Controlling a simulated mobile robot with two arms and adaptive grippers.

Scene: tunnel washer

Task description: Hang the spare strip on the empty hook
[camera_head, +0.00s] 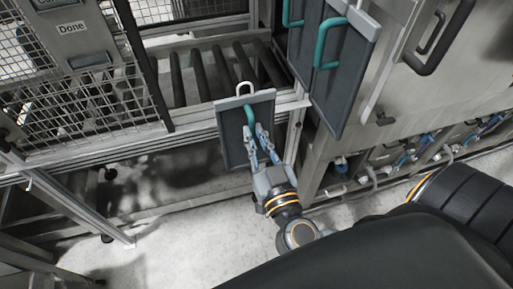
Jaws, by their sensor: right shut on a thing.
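The spare strip (232,128) is a dark grey panel with a light top bar, a white loop (245,87) above it and a teal handle. My right gripper (256,130) is shut on its teal handle, partly covering it. The strip hangs tilted in front of the conveyor frame, apart from the hanging strips. A similar strip (345,95) with a teal handle hangs at the upper right, with another (303,50) beside it. I cannot make out the empty hook. My left gripper is not in view.
A roller conveyor (205,75) runs behind the held strip. A wire mesh guard with a "Done" sign (73,30) stands at the left. A steel machine casing (400,95) with a dark handle (440,40) is at the right. Pale floor is open below.

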